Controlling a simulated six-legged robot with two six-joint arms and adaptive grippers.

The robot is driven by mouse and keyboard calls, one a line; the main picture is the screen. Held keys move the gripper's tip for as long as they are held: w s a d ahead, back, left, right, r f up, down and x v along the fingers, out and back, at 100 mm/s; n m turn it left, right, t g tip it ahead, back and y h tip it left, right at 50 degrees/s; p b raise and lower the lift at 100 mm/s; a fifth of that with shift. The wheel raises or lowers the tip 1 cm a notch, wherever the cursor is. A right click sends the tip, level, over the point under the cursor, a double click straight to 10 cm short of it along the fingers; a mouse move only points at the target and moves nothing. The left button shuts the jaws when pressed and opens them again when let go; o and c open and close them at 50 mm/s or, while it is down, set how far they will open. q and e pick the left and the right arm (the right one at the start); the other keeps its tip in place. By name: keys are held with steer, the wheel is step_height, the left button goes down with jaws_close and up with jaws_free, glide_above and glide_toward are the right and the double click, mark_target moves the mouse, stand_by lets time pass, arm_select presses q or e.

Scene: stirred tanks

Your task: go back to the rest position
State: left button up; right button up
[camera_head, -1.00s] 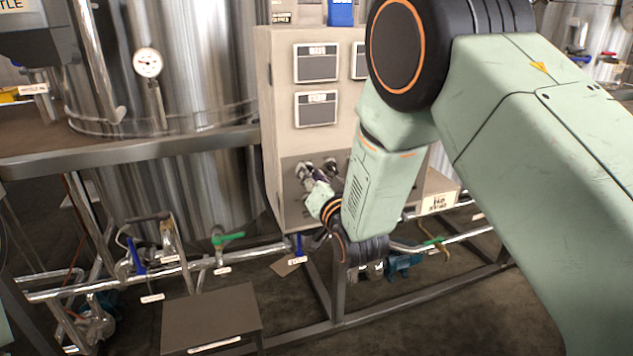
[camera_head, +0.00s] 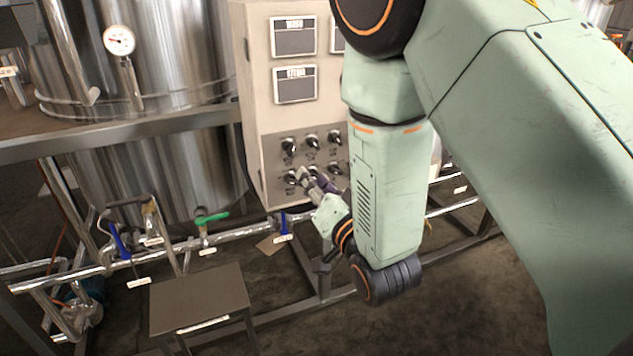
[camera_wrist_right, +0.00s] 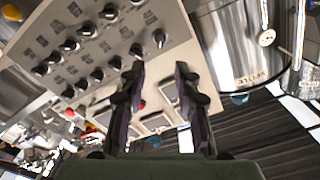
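My right gripper (camera_head: 312,182) is small in the head view, in front of the lower knobs of the beige control panel (camera_head: 263,110). I cannot tell there whether it touches the panel. In the right wrist view its two dark fingers (camera_wrist_right: 159,82) stand apart with nothing between them, and the panel face (camera_wrist_right: 115,48) with several black knobs lies beyond, apart from the fingertips. The gripper is open and empty. My right forearm hides the panel's right side. My left gripper is not in view.
Steel tanks (camera_head: 180,60) stand behind a metal frame rail (camera_head: 130,143). Pipes with a green-handled valve (camera_head: 211,217) and blue-handled valves (camera_head: 119,241) run low. A dark step stool (camera_head: 198,298) stands in front. Bare floor (camera_head: 440,320) lies at lower right.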

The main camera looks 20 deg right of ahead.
steer(key=shift+f, duration=0.1)
stand_by(0.3)
steer(key=s+d+f+n+g, duration=0.1)
steer(key=s+f+n+g, duration=0.2)
steer(key=s+f+g, duration=0.55)
steer(key=s+d+f+n+g, duration=0.15)
steer(key=s+f, duration=0.35)
steer(key=f, duration=0.8)
steer(key=s+f+g, duration=0.4)
steer(key=s+f, duration=0.1)
steer(key=s, duration=0.6)
steer(key=s+f+g, duration=0.4)
steer(key=s+f, duration=0.1)
steer(key=s, duration=0.6)
steer(key=shift+s+d+n+h, duration=0.15)
steer(key=shift+d+n+h, duration=0.15)
steer(key=shift+n, duration=0.15)
